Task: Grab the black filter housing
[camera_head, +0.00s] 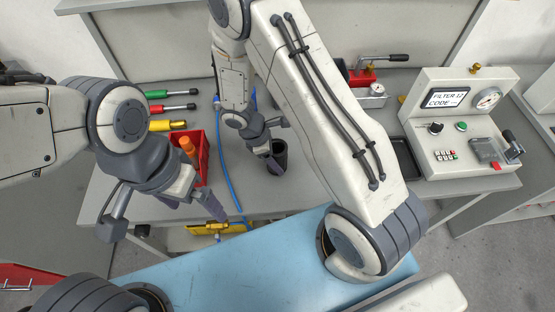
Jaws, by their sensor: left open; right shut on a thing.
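The black filter housing (280,149) is a dark cylinder with an open top. It stands on the grey workbench near the middle, partly covered by my gripper. My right gripper (272,160) reaches down at the housing and is shut on it, with one finger inside the rim. My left gripper (196,205) is open and empty, over the front left part of the bench, left of the housing and apart from it.
A red bin (204,160) with orange items stands behind my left gripper. Several colored-handled tools (170,108) lie at the back left. A blue hose (229,178) runs down the bench. A test unit (455,128) and a black tray (404,158) are at the right.

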